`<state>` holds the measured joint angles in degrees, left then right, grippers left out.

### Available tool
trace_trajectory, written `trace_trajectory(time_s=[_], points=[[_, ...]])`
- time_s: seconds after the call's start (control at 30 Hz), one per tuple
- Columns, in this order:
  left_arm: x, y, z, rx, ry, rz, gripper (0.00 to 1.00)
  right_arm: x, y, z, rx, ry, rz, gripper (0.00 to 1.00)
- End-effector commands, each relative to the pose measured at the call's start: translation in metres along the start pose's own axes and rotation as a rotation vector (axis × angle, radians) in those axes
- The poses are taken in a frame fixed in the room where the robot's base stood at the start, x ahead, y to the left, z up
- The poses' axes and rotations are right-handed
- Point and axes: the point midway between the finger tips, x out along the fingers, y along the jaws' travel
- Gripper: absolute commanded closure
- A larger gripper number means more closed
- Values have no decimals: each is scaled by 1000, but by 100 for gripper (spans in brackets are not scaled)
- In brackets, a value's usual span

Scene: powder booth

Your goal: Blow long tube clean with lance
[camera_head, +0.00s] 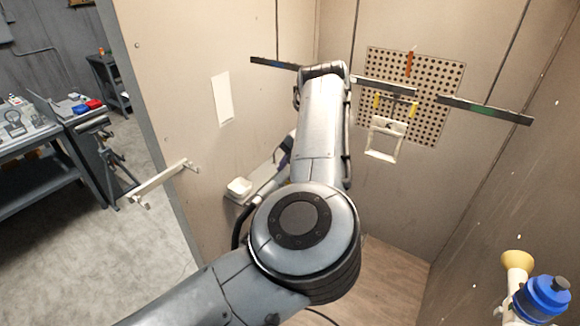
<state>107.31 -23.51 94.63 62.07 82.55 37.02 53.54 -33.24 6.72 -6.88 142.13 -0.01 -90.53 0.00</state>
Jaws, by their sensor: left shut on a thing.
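My left arm (322,130) reaches from the lower left into the booth and covers the middle of the view. Its gripper is mostly hidden behind the forearm. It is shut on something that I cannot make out. A dark part (285,150) and a black hose (238,232) show just left of the forearm. I cannot tell whether they belong to the lance. No thing in view can be clearly told as the long tube or the lance. My right gripper is not in view.
A dark bar (485,109) hangs across the booth, partly behind my arm. A white frame (381,157) hangs before the perforated panel (445,80). A small shelf holds a white block (239,187). A blue-capped device (541,298) stands lower right. A white bracket (160,184) sticks out left.

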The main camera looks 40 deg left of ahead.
Motion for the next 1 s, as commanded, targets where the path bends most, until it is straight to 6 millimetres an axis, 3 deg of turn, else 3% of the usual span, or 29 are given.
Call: trace_trajectory(time_s=[0.47, 1.0], points=[[15, -6, 0, -1, -1, 0, 85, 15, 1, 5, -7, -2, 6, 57], [27, 17, 0, -2, 1, 0, 85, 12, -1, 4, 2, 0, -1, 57]])
